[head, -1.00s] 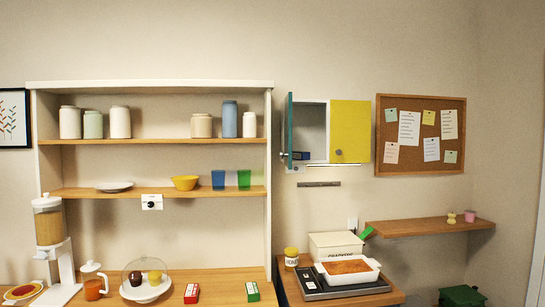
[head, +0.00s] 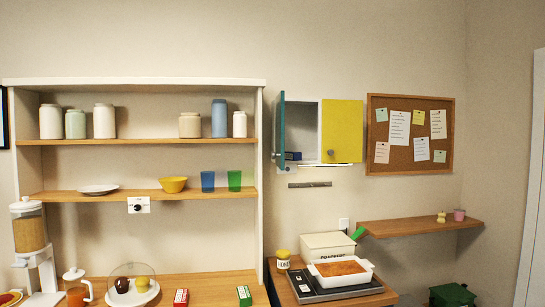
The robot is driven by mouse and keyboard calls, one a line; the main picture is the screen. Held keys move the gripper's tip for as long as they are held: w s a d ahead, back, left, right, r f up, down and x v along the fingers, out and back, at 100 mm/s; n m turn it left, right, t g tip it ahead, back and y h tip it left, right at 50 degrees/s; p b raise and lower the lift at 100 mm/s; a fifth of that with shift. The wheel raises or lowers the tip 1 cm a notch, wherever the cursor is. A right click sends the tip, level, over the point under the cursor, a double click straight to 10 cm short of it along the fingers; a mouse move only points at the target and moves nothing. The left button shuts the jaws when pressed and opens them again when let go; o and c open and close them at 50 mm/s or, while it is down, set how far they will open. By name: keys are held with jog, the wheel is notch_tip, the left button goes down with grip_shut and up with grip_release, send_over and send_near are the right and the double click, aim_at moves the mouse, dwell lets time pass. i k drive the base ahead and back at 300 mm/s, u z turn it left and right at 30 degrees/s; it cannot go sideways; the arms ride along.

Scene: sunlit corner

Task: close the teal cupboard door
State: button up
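The teal cupboard door (head: 281,128) stands open on the left side of the small wall cupboard, swung out toward me so that I see it nearly edge-on. A round knob (head: 275,156) is low on it. The cupboard's left half is open, and its pale inside (head: 302,130) shows, with a small dark blue item (head: 293,156) at the bottom. The yellow door (head: 342,131) covers the right half and is shut. My gripper is not in view.
A tall shelf unit (head: 260,200) stands close on the left of the teal door. A cork board (head: 408,150) and a wooden wall shelf (head: 420,231) are to the right.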

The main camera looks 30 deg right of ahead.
aim_at(278, 155)
jog(key=z, duration=0.15)
jog(key=i, duration=1)
jog(key=u, duration=0.1)
